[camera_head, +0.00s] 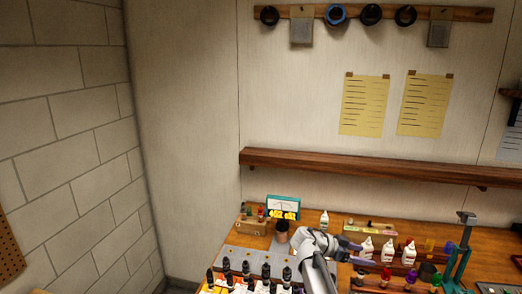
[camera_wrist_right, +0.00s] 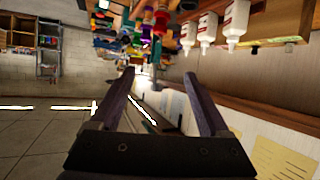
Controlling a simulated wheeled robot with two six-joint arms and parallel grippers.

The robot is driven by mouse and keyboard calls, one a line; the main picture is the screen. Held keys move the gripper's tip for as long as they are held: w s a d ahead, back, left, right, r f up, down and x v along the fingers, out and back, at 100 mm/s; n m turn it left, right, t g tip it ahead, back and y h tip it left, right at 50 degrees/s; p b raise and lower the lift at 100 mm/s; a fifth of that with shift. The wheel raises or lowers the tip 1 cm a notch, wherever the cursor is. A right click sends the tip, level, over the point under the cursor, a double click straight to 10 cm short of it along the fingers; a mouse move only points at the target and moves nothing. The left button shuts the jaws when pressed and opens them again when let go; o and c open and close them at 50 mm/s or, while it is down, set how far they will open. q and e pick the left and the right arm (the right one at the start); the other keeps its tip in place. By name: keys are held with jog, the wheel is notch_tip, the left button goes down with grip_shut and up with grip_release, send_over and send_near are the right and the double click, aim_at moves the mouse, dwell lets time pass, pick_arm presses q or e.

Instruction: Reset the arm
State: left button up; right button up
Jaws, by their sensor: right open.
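My right arm reaches in from the bottom of the head view, over the workbench (camera_head: 480,262). Its gripper (camera_head: 358,252) points to the right, close to the white bottles (camera_head: 366,248); its fingers are small and partly unclear there. In the right wrist view the two dark fingers of this gripper (camera_wrist_right: 158,78) stand apart, with nothing between them. My left gripper is in neither view.
Several dark dropper bottles (camera_head: 265,271) stand at the front. A meter with a teal frame (camera_head: 284,207) is at the back left. A teal stand (camera_head: 460,255) rises at right. A wooden shelf (camera_head: 380,168) runs along the wall above the bench.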

jog(key=s+a+f+n+y, duration=0.45)
jog(key=s+f+n, duration=0.25)
jog(key=s+f, duration=0.2)
pick_arm(q)
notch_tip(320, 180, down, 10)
jog(key=b, duration=1)
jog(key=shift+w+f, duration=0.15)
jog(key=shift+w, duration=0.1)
pick_arm(e)
jog(key=s+a+f+n+y, duration=0.2)
jog(key=s+a+f+n, duration=0.2)
jog(key=a, duration=0.3)
jog(key=s+a+f+n+g+y, duration=0.1)
jog(key=s+a+f+n+y, duration=0.1)
jog(key=s+a+f+n, duration=0.2)
jog(key=s+a+f+n+g+y, duration=0.1)
jog(key=s+a+f+n+y, duration=0.2)
jog(key=s+a+f, duration=0.3)
jog(key=shift+s+a+n, duration=0.75)
jog(key=shift+a+n, duration=0.05)
jog(key=shift+a, duration=1.5)
